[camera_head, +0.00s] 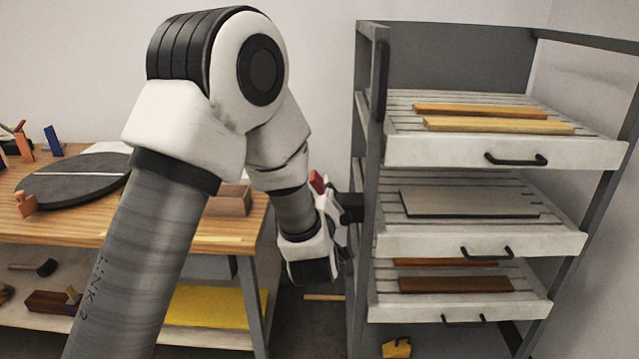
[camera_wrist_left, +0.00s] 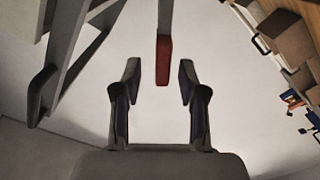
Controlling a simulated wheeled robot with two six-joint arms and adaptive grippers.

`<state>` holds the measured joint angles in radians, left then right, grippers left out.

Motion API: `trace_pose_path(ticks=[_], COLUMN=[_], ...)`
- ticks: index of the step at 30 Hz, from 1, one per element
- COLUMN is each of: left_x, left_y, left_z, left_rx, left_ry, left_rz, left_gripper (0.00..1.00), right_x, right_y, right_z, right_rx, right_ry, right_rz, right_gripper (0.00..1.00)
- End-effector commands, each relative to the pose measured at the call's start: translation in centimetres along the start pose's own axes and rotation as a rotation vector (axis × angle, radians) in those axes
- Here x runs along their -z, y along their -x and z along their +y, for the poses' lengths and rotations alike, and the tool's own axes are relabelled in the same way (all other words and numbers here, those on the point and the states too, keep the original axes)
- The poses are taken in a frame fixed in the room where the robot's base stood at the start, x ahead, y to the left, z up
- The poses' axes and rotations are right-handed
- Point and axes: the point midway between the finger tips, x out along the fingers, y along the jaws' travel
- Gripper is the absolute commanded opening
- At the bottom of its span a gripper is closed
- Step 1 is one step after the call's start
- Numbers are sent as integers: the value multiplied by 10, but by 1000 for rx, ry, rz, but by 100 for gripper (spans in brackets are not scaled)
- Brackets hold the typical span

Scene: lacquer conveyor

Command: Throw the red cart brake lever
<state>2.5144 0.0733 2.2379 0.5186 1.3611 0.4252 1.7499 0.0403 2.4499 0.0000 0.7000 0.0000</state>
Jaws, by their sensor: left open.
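The red cart brake lever (camera_head: 317,182) shows at the left side of the grey rack cart, partly hidden behind my left gripper. In the left wrist view the red lever end (camera_wrist_left: 163,60) sits on a grey bar, centred ahead of the two fingertips. My left gripper (camera_head: 335,225) is beside the cart's left post; in the left wrist view the gripper (camera_wrist_left: 158,80) is open with the lever end in line with the gap between its fingers. I cannot tell from the view whether they touch. My right gripper is not in view.
The grey cart (camera_head: 368,150) holds pull-out trays with black handles; wooden strips and a panel lie on them. A wooden workbench (camera_head: 190,235) with a dark round board (camera_head: 75,182) stands at left. A yellow sheet (camera_head: 215,307) lies on its lower shelf.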

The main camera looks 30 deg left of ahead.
Motion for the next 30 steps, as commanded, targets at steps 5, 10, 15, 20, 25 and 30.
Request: trace_pose_path(ticks=[5, 10, 15, 20, 25, 30], left_x=[1, 0, 0, 0, 0, 3], left_y=[-30, -37, -37, -37, -37, -40], left_z=[0, 0, -1, -1, -1, -2], left_rx=[2, 0, 0, 1, 1, 3], left_ry=[1, -1, -1, -1, -2, -20], left_rz=[0, -2, -2, -2, -1, -1], left_gripper=[42, 42, 31, 0, 0, 0], right_x=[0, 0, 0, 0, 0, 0], right_y=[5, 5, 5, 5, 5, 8], right_z=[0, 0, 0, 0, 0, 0], right_rx=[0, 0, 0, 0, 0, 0], right_ry=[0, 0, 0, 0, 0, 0], right_rz=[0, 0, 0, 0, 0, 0], right_gripper=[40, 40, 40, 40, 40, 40])
